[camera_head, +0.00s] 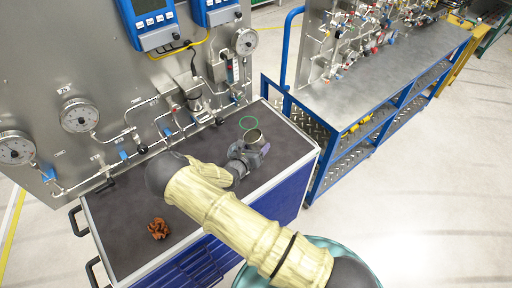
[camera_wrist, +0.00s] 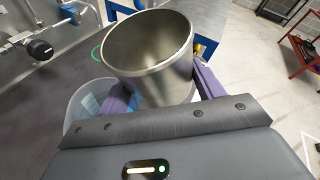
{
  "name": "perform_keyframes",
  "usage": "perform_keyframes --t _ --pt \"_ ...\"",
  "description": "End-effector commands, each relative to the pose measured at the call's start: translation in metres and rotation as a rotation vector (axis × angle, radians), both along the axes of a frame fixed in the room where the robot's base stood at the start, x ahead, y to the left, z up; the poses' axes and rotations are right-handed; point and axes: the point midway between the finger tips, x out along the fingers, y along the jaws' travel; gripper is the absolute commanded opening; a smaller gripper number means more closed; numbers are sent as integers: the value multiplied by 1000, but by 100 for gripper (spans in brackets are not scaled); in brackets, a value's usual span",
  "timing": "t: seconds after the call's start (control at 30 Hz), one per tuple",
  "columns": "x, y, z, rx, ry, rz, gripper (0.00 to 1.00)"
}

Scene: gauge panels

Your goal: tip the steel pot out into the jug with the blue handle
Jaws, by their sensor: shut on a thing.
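The steel pot (camera_wrist: 150,60) is between the two purple fingers of my gripper (camera_wrist: 160,88) in the wrist view. The gripper is shut on it. The pot's mouth is open toward the camera, and the inside that shows looks bare; its bottom is hidden. In the head view the pot (camera_head: 253,136) is near the far right corner of the cart top. A translucent jug (camera_wrist: 78,103) shows partly behind and below the pot in the wrist view, with a blue patch beside the left finger. I cannot tell if that is its handle. The jug is not clear in the head view.
The dark cart top (camera_head: 125,210) is mostly clear at left. A crumpled orange-brown thing (camera_head: 158,228) lies there. A green ring (camera_head: 236,127) is near the pot. A gauge panel (camera_head: 100,60) with pipes and valves rises along the back. A blue-framed bench (camera_head: 350,95) stands at right.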

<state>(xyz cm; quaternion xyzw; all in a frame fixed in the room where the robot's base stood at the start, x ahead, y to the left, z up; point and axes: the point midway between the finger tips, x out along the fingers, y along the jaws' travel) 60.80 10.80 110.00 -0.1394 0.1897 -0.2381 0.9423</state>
Motion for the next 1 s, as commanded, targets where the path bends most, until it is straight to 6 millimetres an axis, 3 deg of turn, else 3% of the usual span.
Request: perform_keyframes --t 0.47,1.0 --pt "2 7 -6 195 -51 -1 36" --pt "3 10 -8 261 -69 -1 36"
